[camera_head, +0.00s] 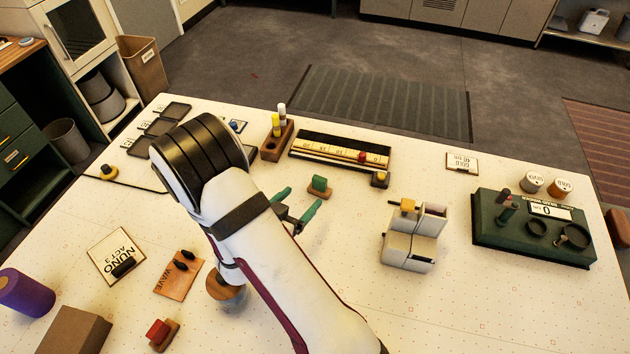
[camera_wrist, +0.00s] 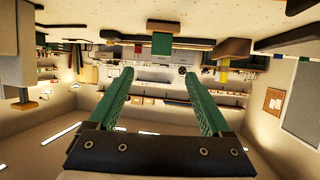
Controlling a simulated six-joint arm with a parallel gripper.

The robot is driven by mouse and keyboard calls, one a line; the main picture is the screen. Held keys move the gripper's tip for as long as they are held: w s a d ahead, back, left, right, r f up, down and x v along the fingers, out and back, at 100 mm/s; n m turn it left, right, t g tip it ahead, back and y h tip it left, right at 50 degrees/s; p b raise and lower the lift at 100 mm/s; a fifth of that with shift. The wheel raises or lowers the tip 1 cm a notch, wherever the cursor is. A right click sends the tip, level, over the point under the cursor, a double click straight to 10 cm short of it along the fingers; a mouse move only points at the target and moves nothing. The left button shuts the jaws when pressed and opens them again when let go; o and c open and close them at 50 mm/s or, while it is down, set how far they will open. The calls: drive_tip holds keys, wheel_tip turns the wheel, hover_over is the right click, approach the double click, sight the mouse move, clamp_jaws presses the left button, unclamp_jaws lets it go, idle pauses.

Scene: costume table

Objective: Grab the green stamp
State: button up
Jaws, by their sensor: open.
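The green stamp (camera_head: 319,184) stands upright on the white table with its wooden base down, a little right of the middle of the table. It also shows in the wrist view as a green block (camera_wrist: 161,45) at the top centre, where the picture is upside down. My gripper (camera_head: 304,196) is open and empty, its two green fingers pointing toward the stamp from the near left. In the wrist view the fingers of my gripper (camera_wrist: 160,75) spread to both sides of the stamp's line, and the stamp appears beyond the tips, not between them.
A wooden holder (camera_head: 277,145) with bottles and a long framed ruler (camera_head: 340,150) stand behind the stamp. A light grey device (camera_head: 410,240) is to the right, with a green scale board (camera_head: 490,235) farther right. A red stamp (camera_head: 160,333) is at the front left.

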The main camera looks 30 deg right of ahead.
sight(318, 182)
drive_tip(key=x, duration=1.2)
drive_tip(key=shift+w+a+f, duration=0.1)
clamp_jaws()
